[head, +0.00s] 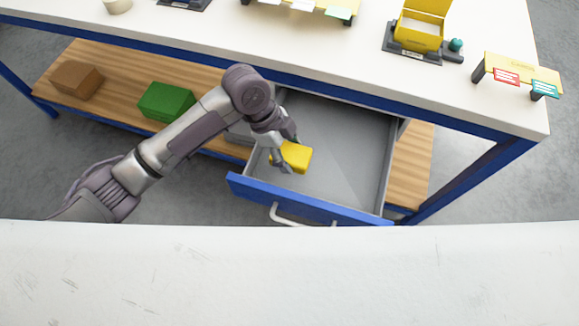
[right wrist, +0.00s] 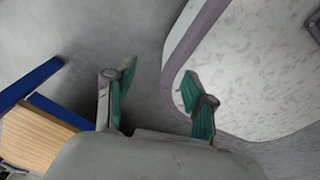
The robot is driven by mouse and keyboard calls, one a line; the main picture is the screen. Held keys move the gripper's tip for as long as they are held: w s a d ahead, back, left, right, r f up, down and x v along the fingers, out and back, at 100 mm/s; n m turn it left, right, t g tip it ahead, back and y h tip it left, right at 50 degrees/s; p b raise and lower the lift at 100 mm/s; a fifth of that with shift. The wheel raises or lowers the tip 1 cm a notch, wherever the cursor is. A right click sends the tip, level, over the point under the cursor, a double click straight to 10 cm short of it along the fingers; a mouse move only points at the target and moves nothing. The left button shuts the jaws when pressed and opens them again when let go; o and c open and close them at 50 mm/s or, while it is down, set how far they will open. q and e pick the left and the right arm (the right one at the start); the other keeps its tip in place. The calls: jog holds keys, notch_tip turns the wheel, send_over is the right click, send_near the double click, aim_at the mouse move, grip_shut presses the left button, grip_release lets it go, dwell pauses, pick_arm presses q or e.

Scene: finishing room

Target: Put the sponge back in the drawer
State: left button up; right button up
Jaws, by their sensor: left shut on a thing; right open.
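The yellow sponge (head: 297,155) is in the left part of the open drawer (head: 345,165), seen in the head view. My left gripper (head: 286,155) is shut on the sponge at its left side, inside the drawer's outline. I cannot tell whether the sponge touches the drawer floor. The drawer is pulled out under the bench, with a blue front and a pale handle (head: 290,217), and its visible floor is otherwise bare. My right gripper (right wrist: 160,95) is open and empty in the right wrist view, with its green-padded fingers wide apart. It does not show in the head view.
The white-topped bench (head: 300,45) holds a yellow box (head: 419,28) and a yellow stand with tags (head: 520,72). A green box (head: 166,101) and a brown block (head: 77,78) sit on the wooden lower shelf (head: 120,70). A pale surface (head: 290,275) fills the front.

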pick_arm(q)
jog(key=shift+f, duration=1.45)
notch_tip(320, 180, down, 4)
jog(key=shift+r, duration=0.25)
pick_arm(e)
jog(key=shift+a, duration=0.45)
jog(key=shift+d+f, duration=0.1)
pick_arm(q)
jog(key=o, duration=1.2)
jog(key=shift+f, duration=0.1)
pick_arm(e)
jog(key=shift+w+d, duration=0.1)
jog(key=shift+d, duration=0.05)
